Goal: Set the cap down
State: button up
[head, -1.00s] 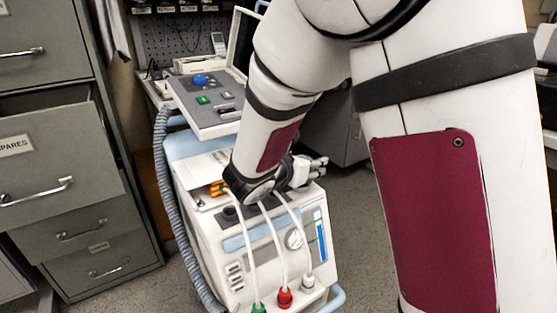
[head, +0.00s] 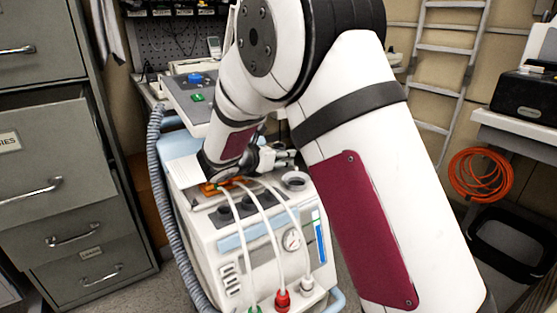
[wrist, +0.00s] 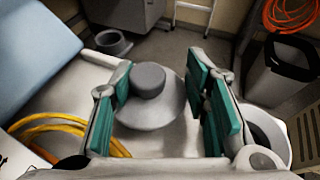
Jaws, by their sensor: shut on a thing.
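My gripper (wrist: 160,75) has teal finger pads and is shut on the grey cap (wrist: 149,83), a round knob on a wide, pale flange. The cap is between the fingers, over the pale top of the machine; whether its underside touches that top cannot be told. In the head view my gripper (head: 280,158) is above the rear of the white machine's top (head: 262,205), and the cap cannot be made out there.
A white ring-shaped cup (head: 295,181) stands right of my gripper. Yellow-orange tubing (wrist: 65,130) lies to the left. A grey ring (wrist: 113,42) sits farther off. Dark round ports (head: 226,212) and white hoses (head: 273,235) are at the machine's front. A drawer cabinet (head: 75,200) stands left.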

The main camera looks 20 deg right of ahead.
jog(key=shift+r, duration=0.1)
jog(key=o, duration=1.2)
jog(key=shift+c, duration=0.2)
jog(key=shift+s+a+r, duration=0.1)
jog(key=shift+a, duration=0.05)
jog(key=p+v, duration=0.3)
jog(key=v, duration=0.8)
jog(key=shift+s+a, duration=0.2)
jog(key=shift+s, duration=0.05)
